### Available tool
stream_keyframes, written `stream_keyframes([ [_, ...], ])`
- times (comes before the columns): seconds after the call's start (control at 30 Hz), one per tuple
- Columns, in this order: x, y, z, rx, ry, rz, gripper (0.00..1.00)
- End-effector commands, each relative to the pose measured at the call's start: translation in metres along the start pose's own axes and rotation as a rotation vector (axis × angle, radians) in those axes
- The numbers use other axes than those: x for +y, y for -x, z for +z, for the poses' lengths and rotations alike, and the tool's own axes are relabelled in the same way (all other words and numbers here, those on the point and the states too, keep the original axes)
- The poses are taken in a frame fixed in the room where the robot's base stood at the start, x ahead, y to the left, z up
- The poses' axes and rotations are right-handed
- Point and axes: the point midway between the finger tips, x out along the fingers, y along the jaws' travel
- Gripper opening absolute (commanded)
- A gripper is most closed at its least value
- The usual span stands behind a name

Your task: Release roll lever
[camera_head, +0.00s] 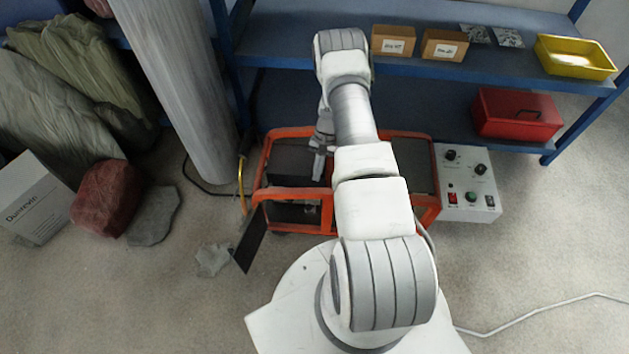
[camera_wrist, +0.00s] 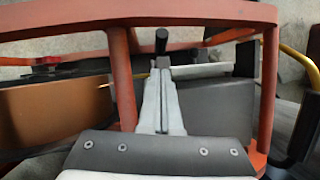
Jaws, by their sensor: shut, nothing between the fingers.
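The orange-framed machine (camera_head: 318,190) stands on the floor below the shelf, partly hidden by my arm. My gripper (camera_head: 318,165) reaches down into the frame. In the wrist view my gripper (camera_wrist: 160,75) is shut and empty, its fingers side by side. A short black cylindrical handle (camera_wrist: 161,40), perhaps the roll lever, stands just beyond the fingertips. I cannot tell whether they touch it. The machine's red-orange bars (camera_wrist: 120,75) pass on both sides and across the top of that view.
A grey control box (camera_head: 467,190) with knobs stands right of the machine. A dark flap (camera_head: 250,240) sticks out at the front left. The blue shelf (camera_head: 300,45) is behind.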

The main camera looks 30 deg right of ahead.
Motion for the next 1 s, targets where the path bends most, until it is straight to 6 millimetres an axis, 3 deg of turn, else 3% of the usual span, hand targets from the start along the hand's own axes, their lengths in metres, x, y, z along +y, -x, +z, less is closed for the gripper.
stream_keyframes([
  [0.3, 0.000, -0.060, -0.001, -0.001, 0.002, 0.001, 0.00],
  [0.5, -0.001, -0.086, -0.001, 0.001, 0.001, 0.000, 0.00],
  [1.0, -0.001, -0.093, 0.000, 0.003, 0.001, -0.001, 0.00],
])
